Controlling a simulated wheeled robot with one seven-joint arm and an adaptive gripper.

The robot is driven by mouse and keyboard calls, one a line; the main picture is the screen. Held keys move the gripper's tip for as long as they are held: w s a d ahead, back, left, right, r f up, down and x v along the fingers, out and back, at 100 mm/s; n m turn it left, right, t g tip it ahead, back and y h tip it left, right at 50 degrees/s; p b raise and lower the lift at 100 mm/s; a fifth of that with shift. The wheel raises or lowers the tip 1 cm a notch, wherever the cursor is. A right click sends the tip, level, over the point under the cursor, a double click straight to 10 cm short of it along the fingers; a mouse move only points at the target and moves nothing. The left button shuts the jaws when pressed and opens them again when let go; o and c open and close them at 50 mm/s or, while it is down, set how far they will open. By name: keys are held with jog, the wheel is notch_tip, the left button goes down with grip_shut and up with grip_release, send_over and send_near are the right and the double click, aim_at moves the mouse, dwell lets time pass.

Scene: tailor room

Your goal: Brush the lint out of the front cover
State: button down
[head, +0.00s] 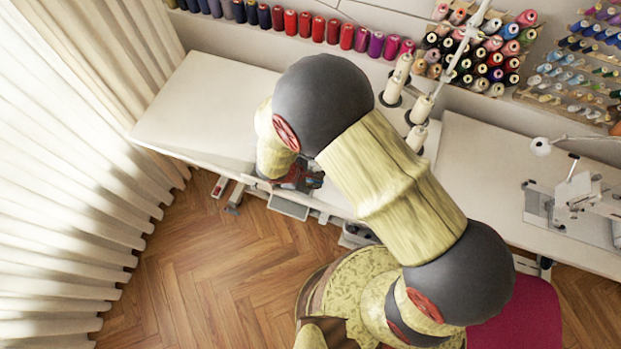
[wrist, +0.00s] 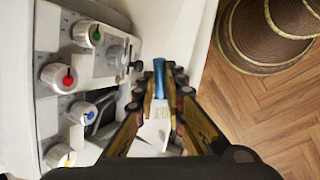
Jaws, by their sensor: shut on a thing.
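My gripper (wrist: 162,88) shows in the wrist view, its two fingers closed around a slim blue tool (wrist: 159,70), which looks like the brush. Its tip is hard to make out. A pale piece (wrist: 155,130) shows between the fingers; I cannot tell whether it belongs to the tool or the machine. The white sewing machine (wrist: 68,45), with coloured dials, stands close on the left of the fingers. A dark recess (wrist: 103,112) shows in its front. I cannot make out the front cover or any lint. In the head view my gripper (head: 300,178) is at the table's front edge, and my arm hides the machine.
The white table (head: 195,105) is bare on its left. White thread cones (head: 398,80) stand behind my arm. Another sewing machine (head: 580,190) stands on the right-hand table (head: 470,165). A magenta seat (head: 525,315) is at lower right. Curtains (head: 60,200) hang left; wooden floor (head: 200,280) is open.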

jog(key=shift+s+d, duration=0.2)
jog(key=shift+d, duration=0.35)
jog(key=shift+w+a+b, duration=0.15)
jog(key=shift+w+a, duration=0.2)
jog(key=shift+a, duration=0.65)
jog(key=shift+w+a+b, duration=0.2)
jog(key=shift+w+a, duration=0.1)
jog(key=shift+a, duration=0.65)
jog(key=shift+w+a+b, duration=0.15)
jog(key=shift+w+a, duration=0.2)
jog(key=shift+a, duration=0.65)
jog(key=shift+w+d+r+p, duration=0.1)
jog(key=shift+w+r+p, duration=0.2)
jog(key=shift+r+p, duration=0.35)
jog(key=shift+w+d+r+p, duration=0.15)
jog(key=shift+w+r+p, duration=0.2)
jog(key=shift+r, duration=0.65)
jog(key=shift+w+d+r+p, duration=0.1)
jog(key=shift+w+r+p, duration=0.1)
jog(key=shift+r+p, duration=0.5)
jog(key=shift+r, duration=0.1)
